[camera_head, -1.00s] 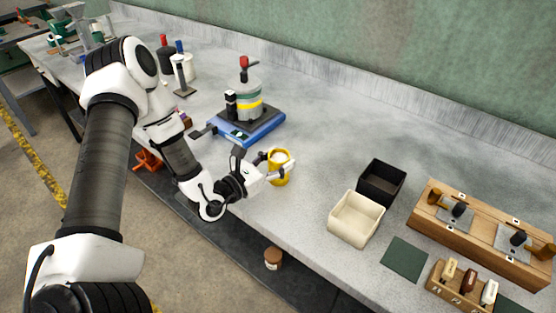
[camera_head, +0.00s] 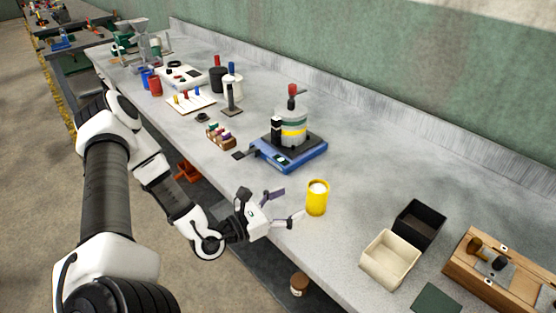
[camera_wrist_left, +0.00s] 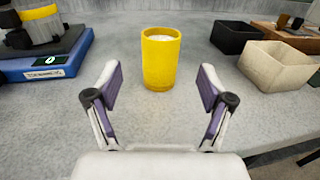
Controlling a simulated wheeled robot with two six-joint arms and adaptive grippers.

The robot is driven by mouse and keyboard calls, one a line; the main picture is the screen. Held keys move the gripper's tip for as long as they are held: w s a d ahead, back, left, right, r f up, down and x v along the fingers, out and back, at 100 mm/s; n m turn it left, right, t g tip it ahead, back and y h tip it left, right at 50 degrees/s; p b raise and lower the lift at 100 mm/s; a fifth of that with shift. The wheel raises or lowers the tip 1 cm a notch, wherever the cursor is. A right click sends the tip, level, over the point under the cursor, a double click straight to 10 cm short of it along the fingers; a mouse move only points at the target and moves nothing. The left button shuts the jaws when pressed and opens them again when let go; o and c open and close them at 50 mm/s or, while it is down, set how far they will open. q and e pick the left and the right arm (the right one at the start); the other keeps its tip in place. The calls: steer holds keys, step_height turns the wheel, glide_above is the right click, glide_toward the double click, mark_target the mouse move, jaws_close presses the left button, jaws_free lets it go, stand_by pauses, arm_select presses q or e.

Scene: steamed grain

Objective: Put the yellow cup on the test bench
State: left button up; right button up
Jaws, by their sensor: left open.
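The yellow cup (camera_head: 317,199) stands upright on the grey test bench (camera_head: 345,165), near its front edge, with something white inside. It also shows in the left wrist view (camera_wrist_left: 160,62), standing on the bench beyond the fingertips. My left gripper (camera_head: 284,206) is open and empty, to the left of the cup and apart from it. In the left wrist view its two fingers (camera_wrist_left: 160,88) are spread wide, with the cup ahead between their lines. My right gripper is not in view.
A blue device (camera_head: 288,154) with a banded grey vessel stands behind the cup. A cream bin (camera_head: 390,259) and a black bin (camera_head: 419,225) stand to the right, near a wooden rack (camera_head: 500,275). A brown jar (camera_head: 299,284) is below the bench edge.

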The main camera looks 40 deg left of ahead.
arm_select(q)
steer(key=shift+p+v, duration=0.6)
steer(key=shift+v, duration=0.65)
steer(key=shift+s+r, duration=0.1)
steer(key=shift+s, duration=0.2)
steer(key=d+m+g+h, duration=0.1)
steer(key=d, duration=0.1)
steer(key=s+d+f+m+g+h, duration=0.1)
steer(key=d+h, duration=0.1)
steer(key=d+m+h, duration=0.1)
steer(key=d+m, duration=0.1)
steer(key=shift+s+d+f+g+h, duration=0.15)
steer(key=shift+s+g+h, duration=0.15)
steer(key=shift+s+g, duration=0.1)
steer(key=s+d+f+m+g+h, duration=0.4)
steer(key=s+d+f+m+g, duration=0.2)
steer(key=s+d+m+g, duration=0.55)
steer(key=s+a+f+m+g+y, duration=0.25)
steer(key=s+f+g+y, duration=0.2)
steer(key=s+g, duration=0.3)
steer(key=s+a+f+m+y, duration=0.2)
steer(key=a+f+m+y, duration=0.55)
steer(key=m, duration=0.25)
steer(key=w+d+f+m+t+y, duration=0.1)
steer(key=w+d+m+t, duration=0.2)
steer(key=w, duration=0.3)
steer(key=shift+d+f+m+t, duration=0.35)
steer(key=shift+m+t, duration=0.35)
steer(key=shift+m, duration=0.2)
